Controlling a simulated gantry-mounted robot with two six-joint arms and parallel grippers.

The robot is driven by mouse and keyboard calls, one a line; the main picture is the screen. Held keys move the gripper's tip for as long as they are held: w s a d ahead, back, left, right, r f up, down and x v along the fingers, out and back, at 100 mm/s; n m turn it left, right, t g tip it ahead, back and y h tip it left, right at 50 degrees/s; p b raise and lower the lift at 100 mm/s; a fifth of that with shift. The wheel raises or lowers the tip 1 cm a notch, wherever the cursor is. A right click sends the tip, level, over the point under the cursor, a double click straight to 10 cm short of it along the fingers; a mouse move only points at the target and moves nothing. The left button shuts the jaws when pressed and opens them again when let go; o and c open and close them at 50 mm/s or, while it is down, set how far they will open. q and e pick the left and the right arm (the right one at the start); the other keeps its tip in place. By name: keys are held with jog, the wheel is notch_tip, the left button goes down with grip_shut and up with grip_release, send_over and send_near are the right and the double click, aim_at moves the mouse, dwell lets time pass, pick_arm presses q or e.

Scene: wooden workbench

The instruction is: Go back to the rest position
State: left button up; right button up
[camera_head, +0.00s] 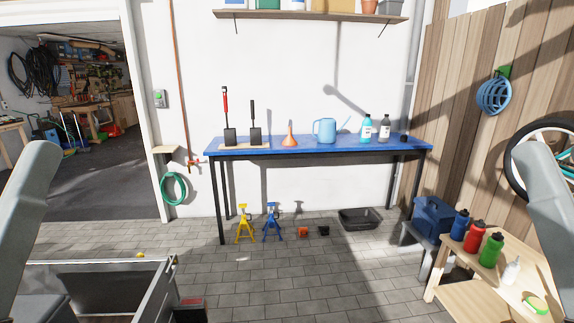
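My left arm (30,215) comes in as a grey link at the left edge. My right arm (556,215) comes in as a grey link at the right edge. Both links run down and out of the picture, and neither gripper's fingers show. A blue workbench (320,149) stands ahead against the white wall. Two small shovels, an orange funnel (290,138), a blue watering can (325,130) and bottles stand on it, with no gripper near them.
A wooden table (462,263) with red, green and blue bottles stands at the lower right. A grey open-topped container (95,290) is at the lower left. Yellow and blue jack stands (245,224) and a black tray (360,219) are on the floor. The paved middle floor is mostly clear.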

notch_tip(320, 180, up, 38)
jog(key=p, duration=3.5)
notch_tip(320, 180, down, 49)
jog(key=b, duration=4.9)
